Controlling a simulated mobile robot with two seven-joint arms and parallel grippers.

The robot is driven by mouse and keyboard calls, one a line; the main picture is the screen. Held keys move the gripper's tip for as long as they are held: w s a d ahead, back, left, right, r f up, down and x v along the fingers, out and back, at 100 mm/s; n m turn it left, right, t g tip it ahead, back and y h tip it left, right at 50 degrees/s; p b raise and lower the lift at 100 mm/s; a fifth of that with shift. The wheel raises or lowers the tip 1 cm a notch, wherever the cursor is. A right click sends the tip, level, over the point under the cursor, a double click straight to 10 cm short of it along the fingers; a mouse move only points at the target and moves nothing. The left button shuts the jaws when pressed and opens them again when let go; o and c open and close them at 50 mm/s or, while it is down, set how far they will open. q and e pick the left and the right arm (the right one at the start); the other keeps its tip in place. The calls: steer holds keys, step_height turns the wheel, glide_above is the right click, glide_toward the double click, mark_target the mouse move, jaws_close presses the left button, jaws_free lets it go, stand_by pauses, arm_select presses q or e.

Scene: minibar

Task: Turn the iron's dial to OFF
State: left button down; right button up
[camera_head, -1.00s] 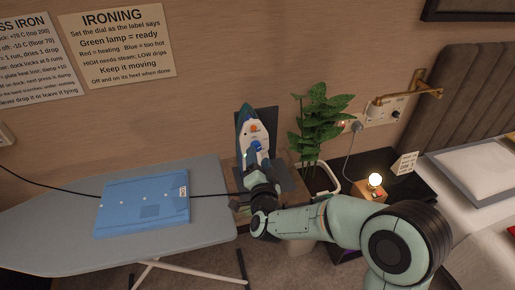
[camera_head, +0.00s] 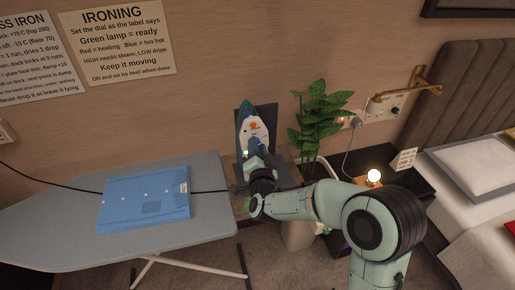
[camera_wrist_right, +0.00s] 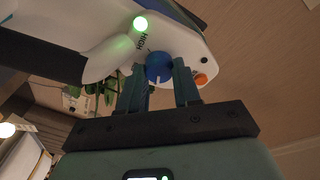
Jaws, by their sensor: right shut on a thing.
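The iron (camera_head: 246,118), white and dark blue, stands tilted up against a dark plate at the back, beside the ironing board. The right wrist view shows its white body (camera_wrist_right: 188,42) close up, with the round blue dial (camera_wrist_right: 158,66), an orange button (camera_wrist_right: 201,80) and a lamp lit green (camera_wrist_right: 141,23). The word HIGH is printed beside the dial; I cannot tell which setting the dial points to. My right gripper (camera_wrist_right: 159,82) is shut on the dial, one finger on each side. In the head view my right gripper (camera_head: 257,164) partly hides the dial. My left gripper is not in view.
The ironing board (camera_head: 60,215) carries a folded blue garment (camera_head: 145,198). A potted plant (camera_head: 319,115) stands right of the iron, near my right arm. A lit lamp (camera_head: 374,177) is on the nightstand farther right. A cord runs behind the garment.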

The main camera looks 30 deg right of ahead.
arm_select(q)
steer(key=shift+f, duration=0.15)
arm_select(e)
steer(key=shift+f, duration=0.1)
steer(key=shift+f+n+t+b, duration=0.1)
steer(key=shift+n+t+b, duration=0.2)
steer(key=shift+n+b, duration=0.85)
steer(key=n+y+b, duration=0.1)
steer(key=n+b, duration=0.1)
steer(key=n, duration=0.2)
steer(key=shift+t, duration=0.3)
steer(key=n+b, duration=0.2)
steer(key=n, duration=0.1)
steer(key=shift+y, duration=0.3)
steer(key=n+b, duration=0.1)
steer(key=n, duration=0.2)
steer(key=shift+d+t+y, duration=0.1)
steer(key=shift+t+y, duration=0.2)
steer(key=shift+t, duration=0.1)
arm_select(q)
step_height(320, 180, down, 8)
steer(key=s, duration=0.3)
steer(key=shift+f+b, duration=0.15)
steer(key=shift+b, duration=0.25)
arm_select(e)
steer(key=shift+n+y, duration=0.4)
steer(key=shift+n, duration=1.45)
